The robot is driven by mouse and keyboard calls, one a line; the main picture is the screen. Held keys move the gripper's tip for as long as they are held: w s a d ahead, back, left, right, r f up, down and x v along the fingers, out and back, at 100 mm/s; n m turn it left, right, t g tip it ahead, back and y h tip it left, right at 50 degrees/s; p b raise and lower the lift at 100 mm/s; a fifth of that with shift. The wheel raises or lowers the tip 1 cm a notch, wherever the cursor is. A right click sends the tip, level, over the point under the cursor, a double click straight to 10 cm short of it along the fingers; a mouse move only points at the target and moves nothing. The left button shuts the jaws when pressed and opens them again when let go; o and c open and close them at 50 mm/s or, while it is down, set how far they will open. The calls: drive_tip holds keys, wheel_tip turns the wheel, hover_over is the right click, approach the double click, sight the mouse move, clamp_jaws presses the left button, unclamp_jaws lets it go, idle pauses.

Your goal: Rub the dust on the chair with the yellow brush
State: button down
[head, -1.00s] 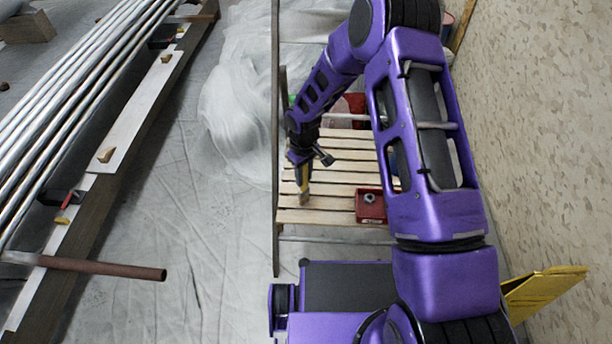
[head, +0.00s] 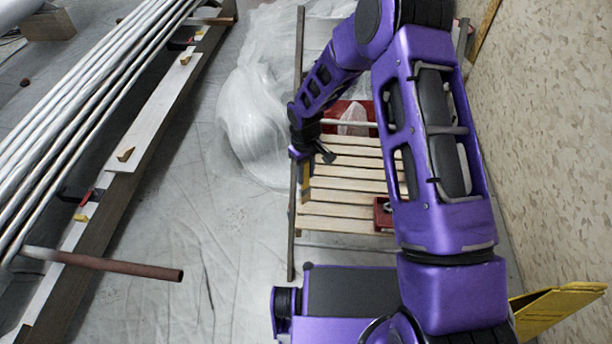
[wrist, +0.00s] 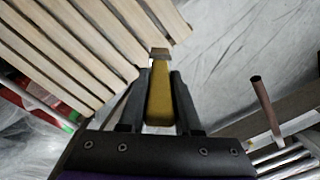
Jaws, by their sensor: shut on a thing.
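The chair's slatted light-wood seat (head: 345,196) lies beyond my base in the head view; its slats (wrist: 95,50) also fill the upper left of the wrist view. My gripper (head: 306,158) is over the seat's left edge. In the wrist view my gripper (wrist: 160,80) is shut on the yellow brush (wrist: 159,103), whose tip overlaps the slat ends. The brush (head: 306,172) shows only small in the head view. Whether its tip touches the wood I cannot tell. I cannot make out the dust on the slats. My arm hides the chair's right side.
A red container (head: 358,110) is at the far end. Metal pipes (head: 90,100) and a rusty-ended tube (head: 120,266) lie left. Plastic sheeting (head: 255,110) is behind; a wall (head: 540,130) stands right.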

sight(305, 164)
drive_tip(key=shift+r+p, duration=1.05)
drive_tip(key=shift+r, duration=1.1)
